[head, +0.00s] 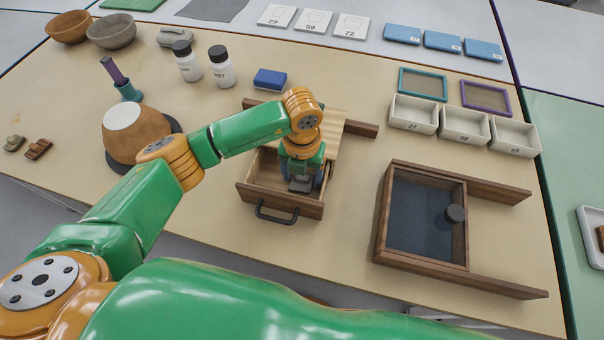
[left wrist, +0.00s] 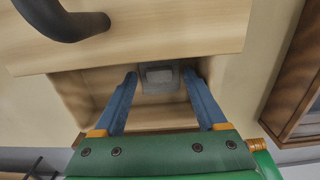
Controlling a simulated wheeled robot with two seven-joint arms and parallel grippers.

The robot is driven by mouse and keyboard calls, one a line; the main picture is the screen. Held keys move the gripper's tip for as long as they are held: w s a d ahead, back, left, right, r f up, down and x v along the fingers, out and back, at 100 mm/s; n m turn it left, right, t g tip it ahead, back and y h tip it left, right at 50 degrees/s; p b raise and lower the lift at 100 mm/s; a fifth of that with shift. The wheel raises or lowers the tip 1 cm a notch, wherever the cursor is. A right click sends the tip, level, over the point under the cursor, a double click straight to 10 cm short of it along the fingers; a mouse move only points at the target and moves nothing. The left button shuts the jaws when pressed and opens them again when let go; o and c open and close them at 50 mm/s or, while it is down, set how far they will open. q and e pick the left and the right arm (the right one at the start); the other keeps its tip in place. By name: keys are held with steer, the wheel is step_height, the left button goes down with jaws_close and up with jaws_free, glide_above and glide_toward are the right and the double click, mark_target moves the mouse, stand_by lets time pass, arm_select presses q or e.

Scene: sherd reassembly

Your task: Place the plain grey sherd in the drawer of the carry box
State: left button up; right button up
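The carry box (head: 336,130) stands mid-table with its drawer (head: 265,198) pulled out toward me, black handle in front. My left gripper (head: 303,180) points down into the right part of the drawer. The plain grey sherd (head: 300,186) is low in the drawer at the fingertips. The left wrist view shows the grey sherd (left wrist: 160,78) between and just beyond the two blue fingertips of my left gripper (left wrist: 160,74). The fingers stand apart, with gaps beside the sherd's near part; contact at the tips is hard to judge. My right gripper is out of view.
A dark wooden tray (head: 425,215) with a round black knob lies to the right. White numbered bins (head: 463,126) stand behind it. A blue block (head: 270,79), two bottles (head: 221,68) and a brown pot (head: 135,135) stand behind and left of the drawer.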

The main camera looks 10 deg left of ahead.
mark_target(302, 179)
arm_select(q)
steer(key=shift+r, duration=0.3)
step_height(302, 179, up, 12)
steer(key=shift+f+b, duration=0.15)
steer(key=shift+b, duration=0.3)
steer(key=shift+s, duration=0.1)
